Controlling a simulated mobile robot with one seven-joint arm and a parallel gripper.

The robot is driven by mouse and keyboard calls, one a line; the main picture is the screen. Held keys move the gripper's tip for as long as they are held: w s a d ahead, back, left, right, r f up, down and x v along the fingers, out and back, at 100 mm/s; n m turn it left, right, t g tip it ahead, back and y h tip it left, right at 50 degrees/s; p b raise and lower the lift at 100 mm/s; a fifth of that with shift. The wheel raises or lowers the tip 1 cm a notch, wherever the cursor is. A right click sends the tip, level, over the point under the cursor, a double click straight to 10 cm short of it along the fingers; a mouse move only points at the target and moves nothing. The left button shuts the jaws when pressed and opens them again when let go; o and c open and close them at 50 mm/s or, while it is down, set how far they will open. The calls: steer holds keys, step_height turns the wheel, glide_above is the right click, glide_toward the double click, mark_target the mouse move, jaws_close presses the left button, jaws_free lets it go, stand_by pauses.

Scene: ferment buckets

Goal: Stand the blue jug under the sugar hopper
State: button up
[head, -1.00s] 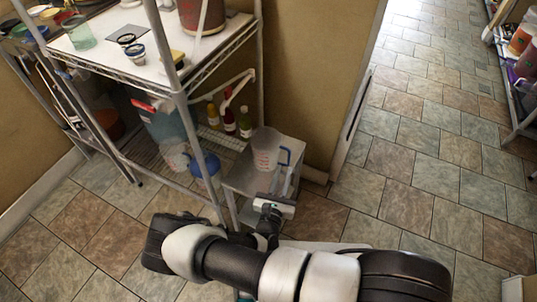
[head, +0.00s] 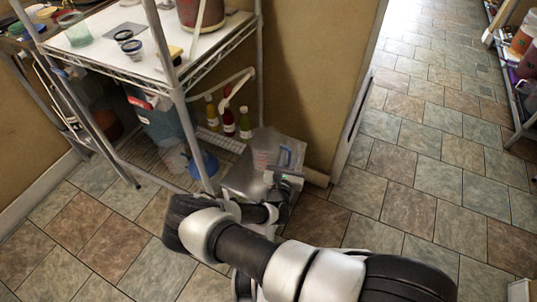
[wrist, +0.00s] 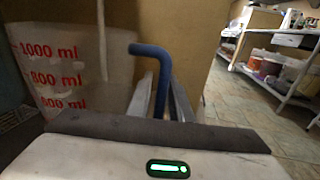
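The jug (head: 264,152) is a clear measuring cup with a blue handle (head: 286,155), standing upright on a small grey stand (head: 236,183). In the wrist view the jug (wrist: 75,65) shows red millilitre marks, and its blue handle (wrist: 158,75) runs down between my two fingers. My gripper (wrist: 162,95) looks open around the handle, with a finger on each side; the handle's lower part is hidden. In the head view my gripper (head: 285,178) is at the handle side of the jug. I cannot clearly identify the sugar hopper; a reddish-brown container (head: 200,12) stands on the upper shelf.
A wire rack (head: 215,60) stands behind and left of the stand. Its lower shelf holds several sauce bottles (head: 228,122), a pale tub (head: 175,158) and a blue item (head: 204,164). A door frame (head: 358,95) is to the right, with open tiled floor (head: 420,150) beyond.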

jaws_close()
